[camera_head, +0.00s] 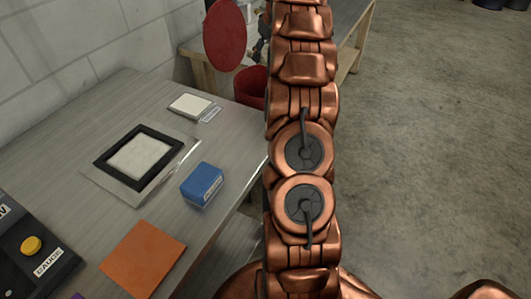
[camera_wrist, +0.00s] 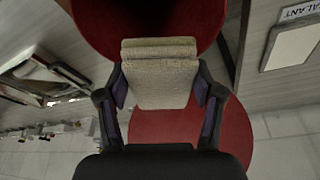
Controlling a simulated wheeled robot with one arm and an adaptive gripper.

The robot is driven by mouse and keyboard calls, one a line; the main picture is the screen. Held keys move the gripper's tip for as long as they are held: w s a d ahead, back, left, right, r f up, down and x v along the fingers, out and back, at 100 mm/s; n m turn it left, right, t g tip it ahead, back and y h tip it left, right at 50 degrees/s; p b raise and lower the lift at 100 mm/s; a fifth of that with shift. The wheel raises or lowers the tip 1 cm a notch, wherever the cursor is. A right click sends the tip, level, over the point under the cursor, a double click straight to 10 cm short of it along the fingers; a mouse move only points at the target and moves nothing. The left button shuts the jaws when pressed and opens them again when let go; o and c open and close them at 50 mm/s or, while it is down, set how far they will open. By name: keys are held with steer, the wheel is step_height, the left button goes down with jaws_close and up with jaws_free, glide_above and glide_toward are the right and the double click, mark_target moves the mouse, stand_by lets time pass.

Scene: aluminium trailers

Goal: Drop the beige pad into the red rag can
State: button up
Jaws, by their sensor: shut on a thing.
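In the wrist view my gripper (camera_wrist: 161,98) is shut on the beige pad (camera_wrist: 160,77), with one finger on each side of it. The pad's far end overlaps the dark red opening of the red rag can (camera_wrist: 90,25). How high the pad is above the can, I cannot tell. The can's round red lid (camera_wrist: 180,128) shows beyond the pad. In the head view the can (camera_head: 251,86) stands at the far end of the bench, partly hidden by my arm, with its lid (camera_head: 224,35) raised. My gripper and the pad are hidden there.
The grey bench (camera_head: 90,108) holds a blue box (camera_head: 202,185), an orange sheet (camera_head: 143,258), a black-framed panel (camera_head: 139,157), a white pad in a tray (camera_head: 190,105) and a dark gauge box (camera_head: 35,255).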

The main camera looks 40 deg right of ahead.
step_height(320, 180, down, 5)
steer(key=shift+s+r+b, duration=0.1)
steer(key=shift+r+b, duration=0.05)
steer(key=shift+b, duration=0.4)
steer(key=o, duration=1.2)
steer(key=shift+r, duration=0.1)
steer(key=v, duration=1.2)
